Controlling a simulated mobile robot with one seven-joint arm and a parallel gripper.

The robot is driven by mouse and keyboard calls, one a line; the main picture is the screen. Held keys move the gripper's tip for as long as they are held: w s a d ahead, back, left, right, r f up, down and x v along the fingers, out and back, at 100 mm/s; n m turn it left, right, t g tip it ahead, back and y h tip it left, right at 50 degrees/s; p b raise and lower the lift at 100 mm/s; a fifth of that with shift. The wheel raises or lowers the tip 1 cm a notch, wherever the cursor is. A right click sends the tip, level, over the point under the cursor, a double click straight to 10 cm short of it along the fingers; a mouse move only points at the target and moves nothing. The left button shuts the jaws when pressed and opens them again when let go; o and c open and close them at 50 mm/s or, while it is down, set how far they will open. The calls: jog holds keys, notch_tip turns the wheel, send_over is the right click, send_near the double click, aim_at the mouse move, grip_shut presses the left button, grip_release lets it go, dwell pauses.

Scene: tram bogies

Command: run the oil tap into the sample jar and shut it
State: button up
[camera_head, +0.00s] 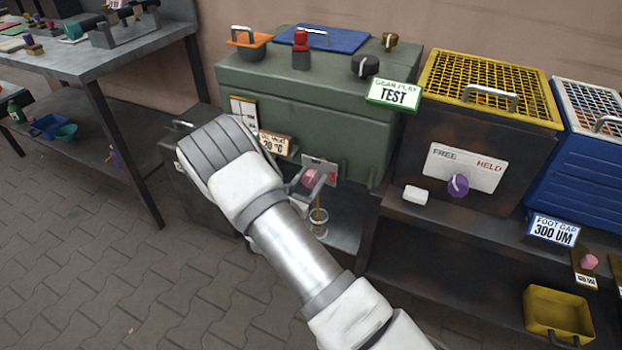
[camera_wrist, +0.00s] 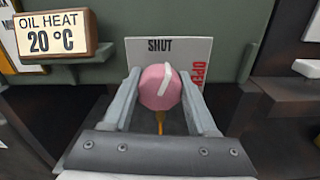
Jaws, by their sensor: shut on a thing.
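The oil tap has a round pink knob (camera_wrist: 158,92) with a white pointer, in front of a plate (camera_wrist: 205,50) marked SHUT at the top and OPEN at the right. The pointer stands near upright, its upper end toward SHUT and leaning slightly right. My gripper (camera_wrist: 161,98) is shut on the knob, one finger on each side; it also shows in the head view (camera_head: 312,180). A thin amber oil stream (camera_head: 317,205) shows below the tap, over the clear sample jar (camera_head: 318,227). The oil level in the jar is too small to tell.
The tap is on a green housing (camera_head: 290,95) with an oil heat sign (camera_wrist: 55,35) reading 20 °C. A dark box with a yellow grid (camera_head: 485,85) stands to the right, a white block (camera_head: 415,195) on its ledge. A yellow bin (camera_head: 558,315) sits lower right.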

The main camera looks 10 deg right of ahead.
jog(key=o, duration=1.4)
jog(key=shift+c, duration=0.2)
jog(key=p+v, duration=0.3)
jog(key=v, duration=1.4)
jog(key=shift+s+a+p, duration=0.15)
jog(key=shift+s+p, duration=0.05)
jog(key=shift+p, duration=0.2)
